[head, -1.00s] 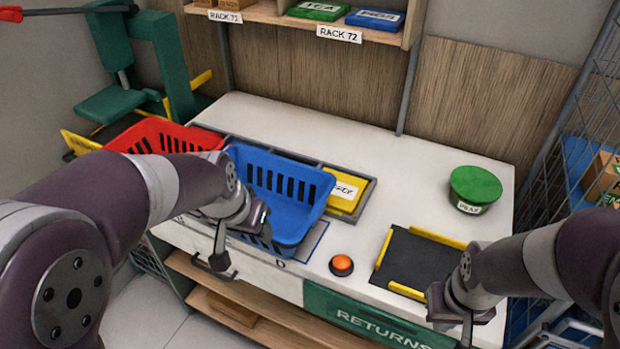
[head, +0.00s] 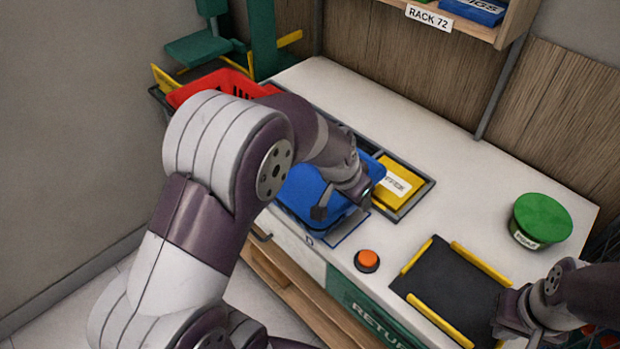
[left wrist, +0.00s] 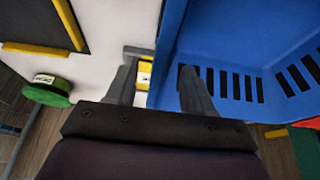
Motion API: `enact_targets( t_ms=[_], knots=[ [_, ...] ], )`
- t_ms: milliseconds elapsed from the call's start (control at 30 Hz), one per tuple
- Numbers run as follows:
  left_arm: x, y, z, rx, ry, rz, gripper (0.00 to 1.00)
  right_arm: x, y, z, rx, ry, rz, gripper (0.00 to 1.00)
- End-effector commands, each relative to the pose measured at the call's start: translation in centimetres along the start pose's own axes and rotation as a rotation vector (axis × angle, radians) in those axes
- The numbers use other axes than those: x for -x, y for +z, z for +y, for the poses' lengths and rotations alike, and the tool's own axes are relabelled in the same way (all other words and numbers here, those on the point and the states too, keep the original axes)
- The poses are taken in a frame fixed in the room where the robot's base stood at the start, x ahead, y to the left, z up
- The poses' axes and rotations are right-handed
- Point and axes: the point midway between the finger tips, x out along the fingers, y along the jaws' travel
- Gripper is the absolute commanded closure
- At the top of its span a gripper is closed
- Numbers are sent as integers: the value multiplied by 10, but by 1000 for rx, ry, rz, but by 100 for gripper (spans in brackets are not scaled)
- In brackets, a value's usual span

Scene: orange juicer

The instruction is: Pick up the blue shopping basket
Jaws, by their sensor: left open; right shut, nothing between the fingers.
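The blue shopping basket (head: 298,190) stands on the white counter in the head view, partly hidden behind my left arm. It fills the upper right of the left wrist view (left wrist: 235,45), with slots in its wall. My left gripper (head: 342,205) is open at the basket's near right side. In the left wrist view its fingers (left wrist: 160,66) appear on either side of a basket edge, one over blue and one over white; contact cannot be told. My right gripper (head: 502,325) is shut and empty by the dark tray's right end, its fingertips hard to make out.
A red basket (head: 205,85) stands behind my left arm. A yellow box (head: 400,184) lies beside the blue basket. An orange button (head: 367,261), a black tray with yellow rails (head: 450,290) and a green round container (head: 542,218) are on the counter (head: 480,190). A shelf (head: 470,25) hangs above.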

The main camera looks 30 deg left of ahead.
Motion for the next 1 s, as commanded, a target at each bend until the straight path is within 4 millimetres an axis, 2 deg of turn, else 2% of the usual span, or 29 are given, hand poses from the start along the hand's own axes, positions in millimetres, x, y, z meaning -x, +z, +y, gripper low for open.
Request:
enact_targets(
  t_ms=[133, 367, 500, 533, 1000],
  knots=[
    [-20, 0, 0, 0, 1, -2, 48, 3, 0, 0, 0, 0, 0, 100],
    [-22, 0, 0, 1, 0, 1, 48, 3, 0, 0, 0, 0, 0, 100],
    [-22, 0, 0, 1, 0, 1, 93, 3, 0, 0, 0, 0, 0, 100],
    [-22, 0, 0, 1, 0, 1, 100, 3, 0, 0, 0, 0, 0, 100],
    [-22, 0, 0, 2, 0, 0, 100, 3, 0, 0, 0, 0, 0, 100]
  ],
)
